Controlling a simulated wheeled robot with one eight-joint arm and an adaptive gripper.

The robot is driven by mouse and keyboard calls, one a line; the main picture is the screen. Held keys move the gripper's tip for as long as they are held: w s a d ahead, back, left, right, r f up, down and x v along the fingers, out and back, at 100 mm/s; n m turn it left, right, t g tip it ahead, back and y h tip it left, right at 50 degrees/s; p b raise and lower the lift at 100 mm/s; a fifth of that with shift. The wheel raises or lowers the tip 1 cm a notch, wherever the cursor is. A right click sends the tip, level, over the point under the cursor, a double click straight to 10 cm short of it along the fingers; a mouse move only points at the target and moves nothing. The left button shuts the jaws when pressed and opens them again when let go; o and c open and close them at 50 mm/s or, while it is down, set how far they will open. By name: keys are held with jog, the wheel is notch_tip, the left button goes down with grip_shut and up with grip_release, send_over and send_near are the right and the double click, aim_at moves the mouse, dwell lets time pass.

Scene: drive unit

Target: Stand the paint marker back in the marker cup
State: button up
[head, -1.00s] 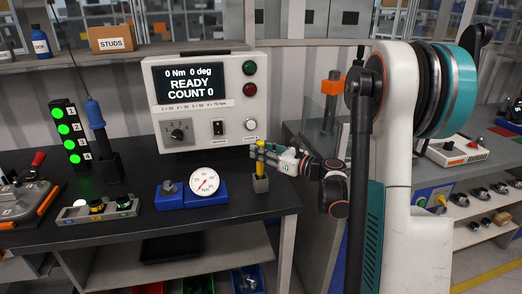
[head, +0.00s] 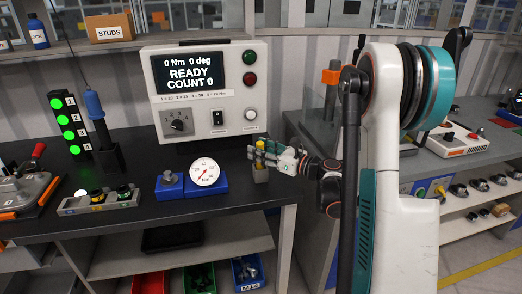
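The paint marker (head: 260,145) is a thin yellow upright stick near the right front of the dark bench. Its lower end is at the mouth of the small grey marker cup (head: 261,175), and I cannot see how deep it sits inside. My gripper (head: 259,154) reaches in from the right, level, with its fingers around the marker just above the cup. It looks shut on the marker, though the fingers are small here and hide the marker's middle.
A round dial gauge on a blue block (head: 204,181) stands close left of the cup. The control box (head: 205,90) is behind. A tray of knobs (head: 97,201) and a blue-handled tool in a holder (head: 103,143) are further left. Bare bench lies before the gauge.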

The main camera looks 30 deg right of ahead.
jog(key=v, duration=1.2)
dwell(0.6)
